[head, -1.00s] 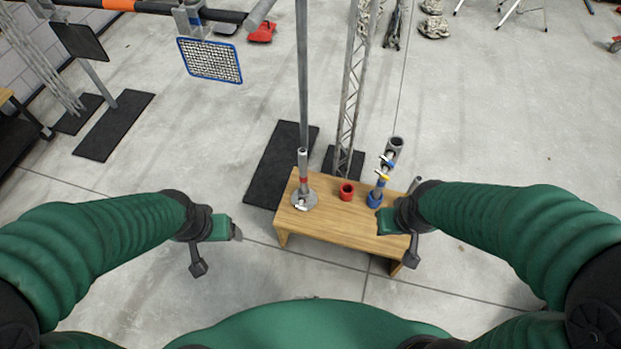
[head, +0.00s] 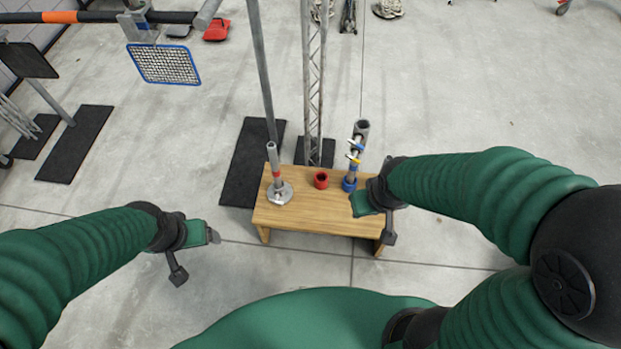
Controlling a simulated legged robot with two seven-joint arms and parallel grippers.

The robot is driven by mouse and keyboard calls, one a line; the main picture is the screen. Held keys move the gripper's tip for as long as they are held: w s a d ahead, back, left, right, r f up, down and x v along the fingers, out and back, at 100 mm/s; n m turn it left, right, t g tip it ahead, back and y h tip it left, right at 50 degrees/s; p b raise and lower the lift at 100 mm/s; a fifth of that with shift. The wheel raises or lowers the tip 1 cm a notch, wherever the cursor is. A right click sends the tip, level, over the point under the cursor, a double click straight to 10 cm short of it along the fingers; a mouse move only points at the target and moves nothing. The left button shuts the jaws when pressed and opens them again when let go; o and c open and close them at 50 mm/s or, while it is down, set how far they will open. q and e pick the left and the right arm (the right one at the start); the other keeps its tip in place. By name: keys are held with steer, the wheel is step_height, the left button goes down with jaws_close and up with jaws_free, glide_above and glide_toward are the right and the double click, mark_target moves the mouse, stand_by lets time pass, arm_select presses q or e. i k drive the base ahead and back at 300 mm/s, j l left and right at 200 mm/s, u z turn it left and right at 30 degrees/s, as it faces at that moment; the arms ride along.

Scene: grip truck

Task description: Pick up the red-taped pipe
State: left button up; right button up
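The red-taped pipe (head: 273,163) is a short grey pipe with a red band near its lower part. It stands upright, slightly tilted in view, on a round grey flange (head: 279,193) at the left of a wooden table (head: 310,217). My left gripper (head: 212,235) is left of the table, apart from the pipe, and looks empty; its finger opening does not show clearly. My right gripper (head: 358,204) is over the table's right side, in front of the blue-based pipe, well apart from the red-taped pipe; its opening does not show clearly either.
A red ring-shaped cup (head: 321,180) sits mid-table. A pipe fitting with a blue base (head: 349,184) and valves stands at the right. Behind the table are a tall pole (head: 262,75), a lattice truss (head: 314,90) and black mats (head: 252,160).

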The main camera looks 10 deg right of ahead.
mark_target(272, 149)
steer(key=i+j+z, duration=0.55)
steer(key=j+z, duration=0.2)
steer(key=i+j+z, duration=0.2)
steer(key=j+z, duration=0.2)
